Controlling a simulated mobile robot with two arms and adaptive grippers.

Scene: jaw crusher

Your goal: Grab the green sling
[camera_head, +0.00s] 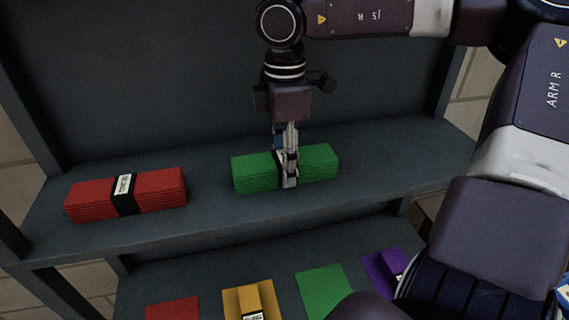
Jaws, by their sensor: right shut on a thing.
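The green sling (316,167) is a folded bundle with a dark band around its middle. It lies on the upper shelf, a little right of the middle of the view. My right gripper (287,182) points down over the middle of the bundle and is shut on it at the dark band. The fingers hide most of the band and its label. The sling appears to rest on the shelf; any gap under it cannot be made out. My left gripper is not in view.
A red sling (155,191) with a labelled black band lies to the left on the same shelf (210,226). Below, a lower shelf holds red (172,309), yellow (250,299), green (324,290) and purple (383,268) items. The dark back panel stands close behind the gripper.

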